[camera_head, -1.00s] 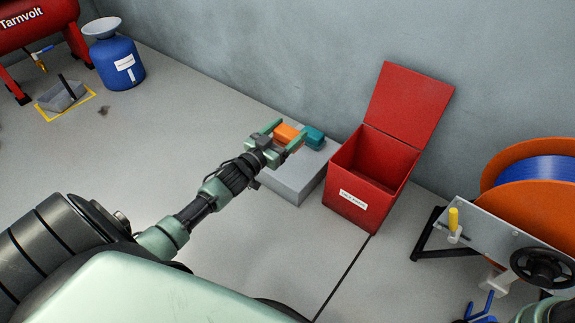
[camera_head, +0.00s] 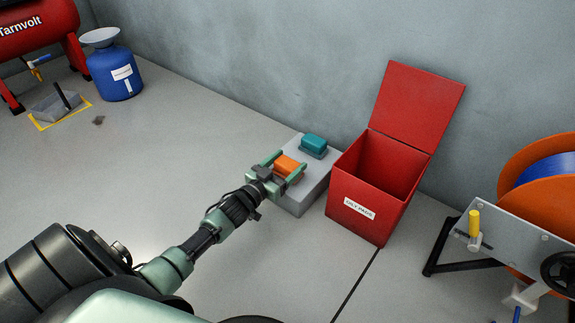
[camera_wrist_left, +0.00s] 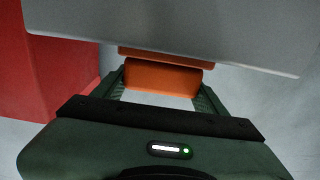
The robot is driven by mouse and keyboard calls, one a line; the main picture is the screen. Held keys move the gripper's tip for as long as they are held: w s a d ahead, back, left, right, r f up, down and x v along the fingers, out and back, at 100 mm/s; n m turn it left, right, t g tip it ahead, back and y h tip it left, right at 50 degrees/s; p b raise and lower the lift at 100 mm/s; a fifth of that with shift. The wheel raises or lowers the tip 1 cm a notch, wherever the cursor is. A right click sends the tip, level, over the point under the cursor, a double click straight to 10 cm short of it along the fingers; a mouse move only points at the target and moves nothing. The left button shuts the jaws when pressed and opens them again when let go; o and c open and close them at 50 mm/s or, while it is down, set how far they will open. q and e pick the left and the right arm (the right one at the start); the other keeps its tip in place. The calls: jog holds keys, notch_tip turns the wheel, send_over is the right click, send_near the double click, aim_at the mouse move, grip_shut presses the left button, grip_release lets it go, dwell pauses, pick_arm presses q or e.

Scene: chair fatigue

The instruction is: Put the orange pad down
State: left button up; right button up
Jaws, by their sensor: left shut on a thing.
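My left gripper (camera_head: 291,164) is shut on the orange pad (camera_head: 286,166), which sits between its two green fingers. It is at the near left part of a low grey block (camera_head: 310,183) on the floor. In the left wrist view the orange pad (camera_wrist_left: 162,78) lies between the fingers, close to the edge of the grey block (camera_wrist_left: 200,28). I cannot tell whether the pad touches the block. A teal pad (camera_head: 314,144) rests in a dark holder at the block's far end, apart from the orange one. My right gripper is not in view.
An open red bin (camera_head: 357,212) labelled for oily rags stands just right of the block, lid up against the wall. An orange reel with blue hose (camera_head: 545,172) stands farther right. A blue canister (camera_head: 116,75) is far left. Floor left of the block is clear.

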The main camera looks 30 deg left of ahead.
pick_arm(q)
jog(key=o, duration=1.4)
jog(key=shift+f, duration=0.15)
jog(key=shift+c, duration=0.2)
